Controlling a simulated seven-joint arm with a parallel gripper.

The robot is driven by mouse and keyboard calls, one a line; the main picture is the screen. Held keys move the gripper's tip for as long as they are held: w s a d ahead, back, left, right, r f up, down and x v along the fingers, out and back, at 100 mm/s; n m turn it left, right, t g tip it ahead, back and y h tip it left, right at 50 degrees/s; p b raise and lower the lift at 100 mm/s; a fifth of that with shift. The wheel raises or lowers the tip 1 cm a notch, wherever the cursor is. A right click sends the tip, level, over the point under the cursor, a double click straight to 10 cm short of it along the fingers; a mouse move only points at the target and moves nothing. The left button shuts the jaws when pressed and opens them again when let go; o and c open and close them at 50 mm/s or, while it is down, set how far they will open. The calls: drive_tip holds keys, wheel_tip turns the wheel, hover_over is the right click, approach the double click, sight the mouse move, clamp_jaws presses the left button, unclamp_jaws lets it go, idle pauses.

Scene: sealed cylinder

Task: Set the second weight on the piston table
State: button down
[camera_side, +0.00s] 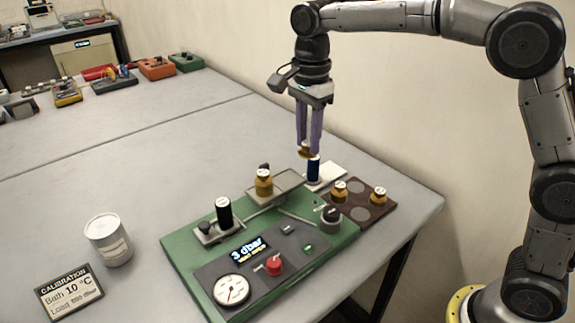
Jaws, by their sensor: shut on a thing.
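My gripper (309,146), with purple fingers, points straight down above the back of the green rig. It is shut on a brass weight (304,151), partly hidden by the fingers. One brass weight (264,182) with a pale top stands on the piston table (290,187), a flat metal plate. The held weight is up and to the right of it, apart from it. Two more brass weights, one on the left (339,191) and one on the right (378,196), sit in the brown tray (381,213), which also shows empty round places.
The green rig (187,261) carries a black cylinder (224,212), a display reading 3 dbar (249,248), a red knob (274,266) and a gauge (231,290). A can (108,240) and calibration card (69,291) stand left.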

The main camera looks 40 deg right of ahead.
drive_tip(key=w+f, duration=0.4)
drive_tip(key=f, duration=0.1)
drive_tip(key=shift+w+a+f, duration=0.25)
drive_tip(key=shift+a, duration=0.15)
drive_tip(key=shift+w+f, duration=0.2)
drive_tip(key=shift+f, duration=1.55)
drive_tip(key=shift+f, duration=0.15)
drive_tip(key=c, duration=0.6)
unclamp_jaws()
